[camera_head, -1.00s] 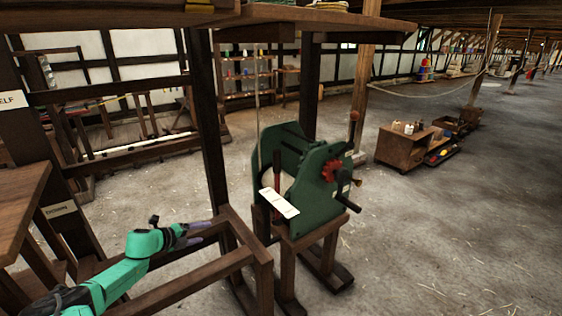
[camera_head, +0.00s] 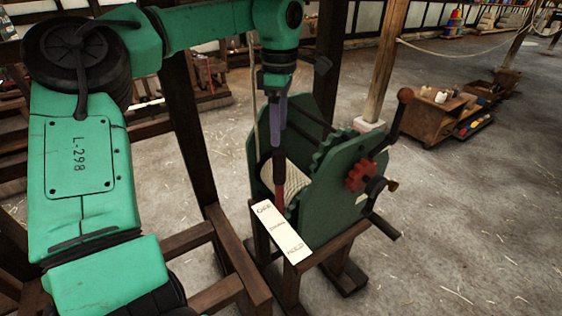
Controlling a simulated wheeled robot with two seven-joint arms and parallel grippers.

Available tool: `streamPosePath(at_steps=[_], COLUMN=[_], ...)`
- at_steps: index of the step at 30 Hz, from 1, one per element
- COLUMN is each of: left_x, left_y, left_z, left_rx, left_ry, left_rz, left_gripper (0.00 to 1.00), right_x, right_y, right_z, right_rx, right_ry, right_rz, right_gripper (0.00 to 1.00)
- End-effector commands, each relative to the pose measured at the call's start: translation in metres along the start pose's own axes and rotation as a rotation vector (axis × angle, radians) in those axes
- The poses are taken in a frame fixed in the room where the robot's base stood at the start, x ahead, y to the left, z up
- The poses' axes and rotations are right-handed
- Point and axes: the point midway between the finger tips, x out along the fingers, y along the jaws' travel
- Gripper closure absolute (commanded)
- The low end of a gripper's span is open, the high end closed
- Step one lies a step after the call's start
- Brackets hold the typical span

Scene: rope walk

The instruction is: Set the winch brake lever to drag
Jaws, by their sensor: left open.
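The green winch (camera_head: 322,205) stands on a wooden frame, with a pale rope drum between its side plates. Its brake lever (camera_head: 279,172) is upright, red with a dark upper part, on the left side of the winch. A white label plate (camera_head: 283,232) below it reads OFF at the far end, a blurred middle word and HOLD at the near end. The lever rises behind the plate; I cannot tell exactly which mark it stands at. My left gripper (camera_head: 279,146) points down, open, its purple fingers at the lever's top. Contact is unclear. My right gripper is out of view.
A crank handle (camera_head: 401,112) rises on the winch's right side, near a red gear (camera_head: 361,175). A dark wooden post (camera_head: 188,130) stands left of the winch. A wooden cart (camera_head: 428,118) stands farther back. The floor at right is mostly clear.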

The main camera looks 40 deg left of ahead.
Motion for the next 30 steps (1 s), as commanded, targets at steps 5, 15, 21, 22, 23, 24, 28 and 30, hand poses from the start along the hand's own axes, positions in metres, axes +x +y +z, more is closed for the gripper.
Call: streamPosePath(at_steps=[5, 15, 21, 22, 23, 24, 28, 30], left_x=[0.046, 0.118, 0.126, 0.126, 0.126, 0.126, 0.125, 0.125], left_y=[-0.001, 0.000, 0.001, 0.001, 0.001, 0.001, 0.001, 0.001], left_z=[0.000, 0.000, 0.001, 0.001, 0.001, 0.000, 0.000, 0.000], left_rx=[-0.002, -0.005, -0.006, -0.006, -0.006, -0.006, -0.006, -0.006], left_ry=[-0.003, -0.005, -0.006, -0.006, -0.006, -0.006, -0.006, -0.006], left_rz=[-0.007, -0.002, 0.001, 0.001, 0.001, 0.001, 0.001, 0.001], left_gripper=[0.28, 0.28, 0.28, 0.28, 0.28, 0.28, 0.74, 1.00], right_x=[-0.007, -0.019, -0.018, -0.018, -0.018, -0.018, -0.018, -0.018], right_y=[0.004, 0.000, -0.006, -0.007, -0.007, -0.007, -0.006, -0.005], right_z=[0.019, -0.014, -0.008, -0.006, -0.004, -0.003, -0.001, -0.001], right_rx=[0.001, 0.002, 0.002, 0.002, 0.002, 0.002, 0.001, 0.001], right_ry=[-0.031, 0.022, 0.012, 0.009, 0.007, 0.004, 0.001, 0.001], right_rz=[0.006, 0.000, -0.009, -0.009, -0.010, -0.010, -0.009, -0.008], right_gripper=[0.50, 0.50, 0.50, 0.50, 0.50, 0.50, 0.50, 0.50])
